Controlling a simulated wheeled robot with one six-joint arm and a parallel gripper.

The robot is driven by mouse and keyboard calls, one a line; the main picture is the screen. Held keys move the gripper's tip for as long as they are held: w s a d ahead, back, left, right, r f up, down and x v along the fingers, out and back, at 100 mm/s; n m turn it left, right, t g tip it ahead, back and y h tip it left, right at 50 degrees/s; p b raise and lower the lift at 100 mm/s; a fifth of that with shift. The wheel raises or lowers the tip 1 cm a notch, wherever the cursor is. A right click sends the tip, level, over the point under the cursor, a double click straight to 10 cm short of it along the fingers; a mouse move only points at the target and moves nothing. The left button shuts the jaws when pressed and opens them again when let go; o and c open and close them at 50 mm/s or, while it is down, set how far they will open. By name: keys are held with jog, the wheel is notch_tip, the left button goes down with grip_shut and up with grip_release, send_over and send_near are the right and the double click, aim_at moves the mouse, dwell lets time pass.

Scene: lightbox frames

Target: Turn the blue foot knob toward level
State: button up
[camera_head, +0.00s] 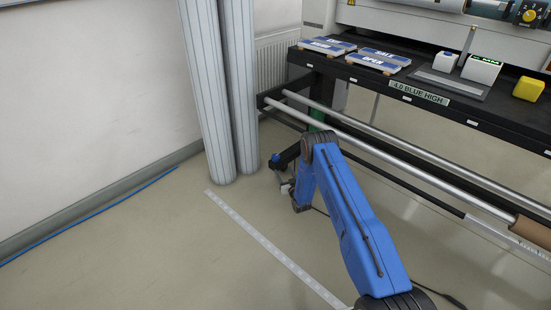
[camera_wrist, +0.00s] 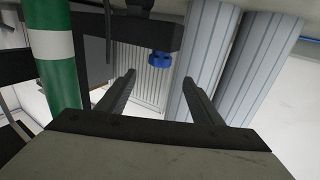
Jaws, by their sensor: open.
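The blue foot knob (camera_wrist: 159,58) shows in the wrist view under the end of a dark foot bar, a little above the gap between my fingertips. It also shows small in the head view (camera_head: 276,158), at the left end of the low black foot. My gripper (camera_wrist: 159,78) is open and empty, with one finger on each side of the picture's middle. The knob appears beyond the fingertips and apart from them. In the head view my blue arm reaches down to the floor beside the foot, and my gripper (camera_head: 284,186) is small and partly hidden there.
A green post (camera_wrist: 55,55) with a white band stands close at left in the wrist view. Tall grey rolls (camera_head: 225,90) stand by the wall. The machine's black table (camera_head: 470,110) carries a "4.0 BLUE HIGH" label (camera_head: 419,93). Metal rails (camera_head: 390,155) run below it. Left floor is open.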

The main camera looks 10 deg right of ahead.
aim_at(277, 160)
jog(key=w+a, duration=0.1)
jog(key=w, duration=0.8)
jog(key=w+a, duration=0.1)
jog(key=w, duration=0.4)
jog(key=shift+w+a, duration=0.3)
jog(key=shift+w, duration=0.05)
jog(key=c, duration=1.1)
